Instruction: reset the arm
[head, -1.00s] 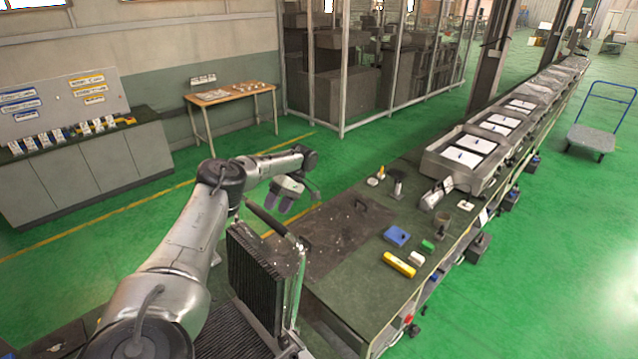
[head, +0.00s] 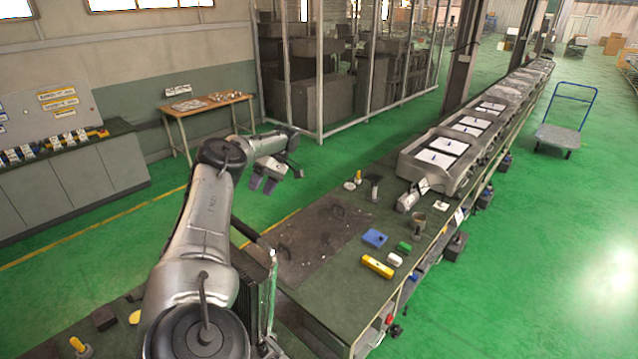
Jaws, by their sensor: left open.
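My left arm comes in from the lower left in the head view. Its gripper (head: 263,185) hangs in the air beyond the left edge of the green workbench (head: 335,298). The two dark fingers point down and stand apart, with nothing between them. My right gripper is not in view. A dark finned rack (head: 250,275) stands at the near end of the bench, largely hidden behind my left arm.
A conveyor with trays (head: 440,150) runs away at the right. A wooden table (head: 205,108) stands behind; green floor lies between.

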